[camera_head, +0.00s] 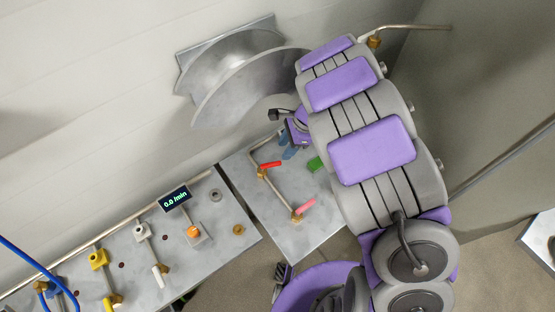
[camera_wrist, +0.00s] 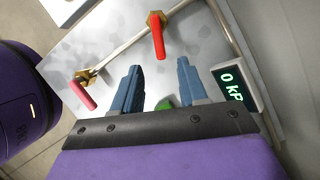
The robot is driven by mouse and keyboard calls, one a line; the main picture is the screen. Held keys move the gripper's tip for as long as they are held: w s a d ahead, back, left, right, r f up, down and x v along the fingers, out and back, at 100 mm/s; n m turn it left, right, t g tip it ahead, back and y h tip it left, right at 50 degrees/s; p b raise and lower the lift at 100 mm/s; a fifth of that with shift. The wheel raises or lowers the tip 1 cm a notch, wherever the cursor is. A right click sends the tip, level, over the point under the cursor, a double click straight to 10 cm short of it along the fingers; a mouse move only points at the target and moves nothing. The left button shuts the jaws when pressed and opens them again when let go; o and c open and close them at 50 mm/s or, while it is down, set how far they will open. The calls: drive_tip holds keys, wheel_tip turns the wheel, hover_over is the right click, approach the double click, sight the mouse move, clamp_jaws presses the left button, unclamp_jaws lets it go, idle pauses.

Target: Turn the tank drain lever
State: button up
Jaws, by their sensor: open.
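A red lever (camera_head: 270,165) and a pink lever (camera_head: 305,207) sit on brass valves along a thin pipe on the right-hand metal panel. No label shows which is the tank drain lever. In the wrist view the red lever (camera_wrist: 157,37) lies just beyond the gap between my fingers, and the pink lever (camera_wrist: 83,95) is to the left. My gripper (camera_wrist: 160,68) is open and empty, with two blue fingers apart. In the head view my gripper (camera_head: 290,152) is partly hidden by my arm, near the red lever. A green part (camera_head: 315,164) also shows between the fingers' bases (camera_wrist: 165,103).
A display reading "0 kP" (camera_wrist: 232,85) stands right of my fingers. The left panel (camera_head: 225,235) holds a flow display (camera_head: 175,198), yellow, white and orange fittings, and a blue hose (camera_head: 35,263). A curved metal piece (camera_head: 245,75) is on the wall behind.

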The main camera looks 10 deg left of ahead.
sight(275, 163)
drive_tip(key=b+x, duration=0.1)
drive_tip(key=x, duration=0.6)
drive_tip(key=shift+a+f+b, duration=0.1)
drive_tip(key=shift+f+b, duration=0.15)
drive_tip(key=shift+b, duration=0.15)
clamp_jaws()
